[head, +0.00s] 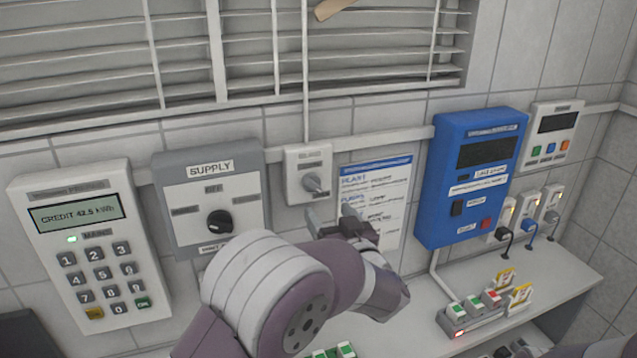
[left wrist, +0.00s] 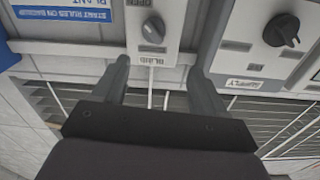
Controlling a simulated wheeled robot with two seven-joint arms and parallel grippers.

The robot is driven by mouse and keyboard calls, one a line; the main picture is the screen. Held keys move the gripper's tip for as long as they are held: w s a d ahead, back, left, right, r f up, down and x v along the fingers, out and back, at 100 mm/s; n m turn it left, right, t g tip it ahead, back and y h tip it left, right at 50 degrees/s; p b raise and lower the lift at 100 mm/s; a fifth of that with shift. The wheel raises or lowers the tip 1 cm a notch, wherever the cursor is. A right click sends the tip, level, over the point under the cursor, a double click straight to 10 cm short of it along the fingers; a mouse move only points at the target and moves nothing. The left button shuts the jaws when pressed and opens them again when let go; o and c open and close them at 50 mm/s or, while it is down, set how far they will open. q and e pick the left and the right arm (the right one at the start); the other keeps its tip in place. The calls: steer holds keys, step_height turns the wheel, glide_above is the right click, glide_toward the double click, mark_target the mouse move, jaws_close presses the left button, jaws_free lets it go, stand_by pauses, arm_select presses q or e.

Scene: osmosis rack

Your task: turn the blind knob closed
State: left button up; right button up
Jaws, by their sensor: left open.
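The blind knob (head: 312,184) is a small grey knob on a pale wall box below the window blind (head: 270,70). The blind's slats have gaps between them. In the left wrist view, which looks upside down, the knob (left wrist: 153,30) sits above the "BLIND" label. My left gripper (head: 335,220) is open, just below and to the right of the knob in the head view. In the left wrist view its two fingers (left wrist: 160,70) are spread apart with nothing between them, short of the knob. My right gripper is not in view.
A SUPPLY box (head: 184,192) with a black knob (head: 219,222) is left of the blind box, with a keypad meter (head: 88,250) beyond. A notice (head: 385,190) and a blue unit (head: 445,190) are right. A shelf (head: 565,275) holds small switches.

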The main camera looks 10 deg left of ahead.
mark_target(315, 189)
arm_select(q)
steer(key=p+x, duration=0.1)
steer(key=x, duration=0.2)
steer(key=d+p+x, duration=0.1)
steer(key=x, duration=0.3)
steer(key=w+f+p+x, duration=0.1)
steer(key=x, duration=0.3)
steer(key=shift+w+p, duration=0.15)
steer(key=shift+p, duration=0.15)
steer(key=shift+s+a+r, duration=0.2)
steer(key=shift+s+a, duration=0.05)
steer(key=shift+s, duration=0.05)
steer(key=shift+w+d+f, duration=0.1)
steer(key=shift+w, duration=0.05)
steer(key=shift+w+f, duration=0.1)
steer(key=shift+w, duration=0.1)
steer(key=c, duration=0.9)
steer(key=shift+c, duration=0.8)
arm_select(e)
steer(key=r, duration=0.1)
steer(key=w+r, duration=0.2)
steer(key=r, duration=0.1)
